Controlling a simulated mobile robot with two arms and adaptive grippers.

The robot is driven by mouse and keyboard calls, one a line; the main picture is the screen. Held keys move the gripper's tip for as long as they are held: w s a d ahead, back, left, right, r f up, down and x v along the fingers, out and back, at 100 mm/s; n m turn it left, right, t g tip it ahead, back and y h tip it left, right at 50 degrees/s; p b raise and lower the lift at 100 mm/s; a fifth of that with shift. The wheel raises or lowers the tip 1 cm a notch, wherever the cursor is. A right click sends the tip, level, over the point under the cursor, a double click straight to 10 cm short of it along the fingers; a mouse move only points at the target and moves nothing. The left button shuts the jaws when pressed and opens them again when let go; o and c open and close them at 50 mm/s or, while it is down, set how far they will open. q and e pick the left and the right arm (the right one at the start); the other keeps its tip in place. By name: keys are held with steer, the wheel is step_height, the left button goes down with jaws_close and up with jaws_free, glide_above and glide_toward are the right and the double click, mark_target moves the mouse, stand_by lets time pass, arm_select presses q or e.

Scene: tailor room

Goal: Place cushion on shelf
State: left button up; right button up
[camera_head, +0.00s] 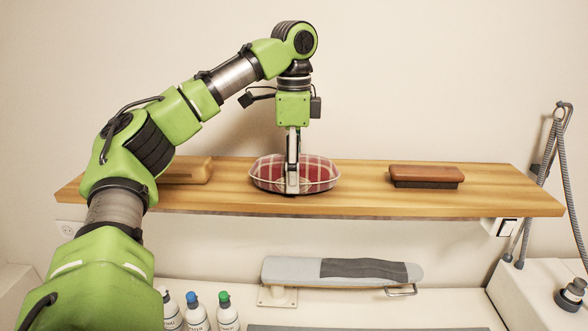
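A red plaid cushion (318,172) with a pale edge is at the middle of the wooden shelf (430,205), and it looks to be resting on the board near its front edge. My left gripper (292,185) points straight down at the cushion, and its fingers cover the cushion's middle. The fingers look close together from this side, and I cannot tell whether they grip the cushion. My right gripper is not in this view.
A brown brush (426,174) lies on the shelf's right. A wooden block (188,170) is partly behind my arm at left. Below are a grey sleeve board (340,271) and several bottles (228,315). A hose (548,150) hangs at right. Shelf space is clear between cushion and brush.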

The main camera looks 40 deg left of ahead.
arm_select(q)
steer(key=o, duration=1.6)
steer(key=shift+d, duration=0.1)
steer(key=shift+c, duration=0.2)
step_height(320, 180, up, 12)
steer(key=shift+s+r, duration=0.1)
